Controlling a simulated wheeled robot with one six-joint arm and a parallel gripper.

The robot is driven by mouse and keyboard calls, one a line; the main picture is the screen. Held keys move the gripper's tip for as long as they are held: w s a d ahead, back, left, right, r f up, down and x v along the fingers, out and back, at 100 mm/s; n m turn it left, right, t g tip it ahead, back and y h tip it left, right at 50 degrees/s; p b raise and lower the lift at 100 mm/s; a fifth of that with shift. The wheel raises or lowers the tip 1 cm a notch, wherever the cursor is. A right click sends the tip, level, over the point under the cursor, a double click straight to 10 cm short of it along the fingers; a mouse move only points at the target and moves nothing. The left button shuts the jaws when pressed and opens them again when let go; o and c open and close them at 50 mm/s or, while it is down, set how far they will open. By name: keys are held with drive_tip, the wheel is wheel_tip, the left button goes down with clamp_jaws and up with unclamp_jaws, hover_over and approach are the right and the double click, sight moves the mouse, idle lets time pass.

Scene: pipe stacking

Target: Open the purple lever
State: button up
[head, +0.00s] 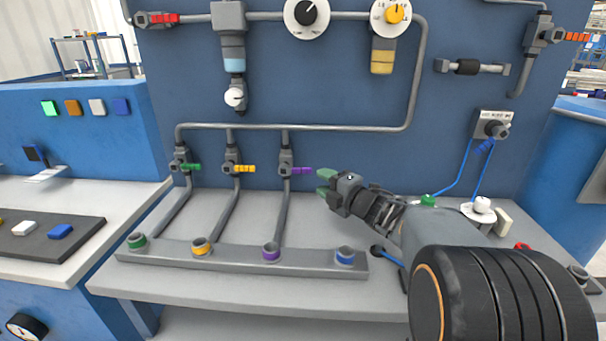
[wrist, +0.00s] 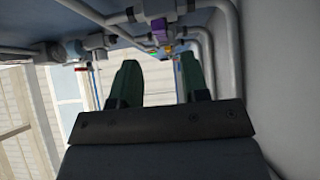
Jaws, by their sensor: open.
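The purple lever (head: 302,171) points sideways to the right from its grey valve body (head: 285,163) on a vertical pipe at the blue panel. My gripper (head: 325,182) has green fingers and is just right of the lever's free end in the head view. The fingers are apart with nothing between them. In the wrist view the purple lever (wrist: 160,27) lies beyond the fingertips, roughly in line with the gap of my gripper (wrist: 157,72). I cannot tell the exact distance between the fingertips and the lever.
A green lever (head: 191,167) and a yellow lever (head: 244,169) sit on valves to the left. Below, a grey rail (head: 225,258) carries coloured sockets. A grey pipe (head: 330,127) runs above the valves. Blue hoses (head: 465,168) hang at the right.

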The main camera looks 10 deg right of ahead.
sight(305, 172)
drive_tip(key=x, duration=0.8)
drive_tip(key=shift+w+a+b, duration=0.15)
drive_tip(key=shift+w+b, duration=0.1)
drive_tip(key=shift+b, duration=0.05)
drive_tip(key=shift+c, duration=0.2)
clamp_jaws()
